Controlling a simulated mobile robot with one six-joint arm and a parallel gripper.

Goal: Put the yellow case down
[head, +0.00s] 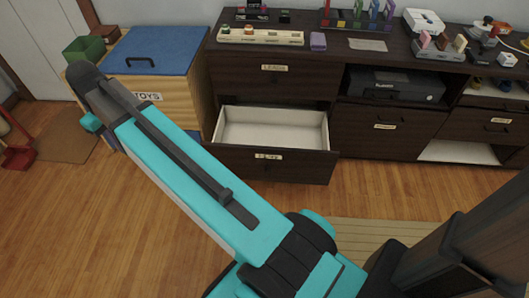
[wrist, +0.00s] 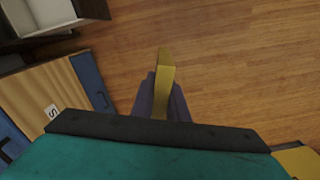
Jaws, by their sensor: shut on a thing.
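The yellow case (wrist: 165,66) shows in the wrist view as a narrow yellow shape standing up between the fingers. My gripper (wrist: 162,90) is shut on it and holds it out over the wood floor, with bare floor behind it. The lower part of the case is hidden by the fingers and my wrist. In the head view my arm crosses the picture and hides the gripper and the case.
An open, empty drawer (head: 272,128) juts from the dark cabinet (head: 265,92); it also shows in the wrist view (wrist: 38,14). A wooden toy chest with a blue lid (head: 155,50) stands left of it. Small items crowd the cabinet top. The floor (head: 400,195) is mostly clear.

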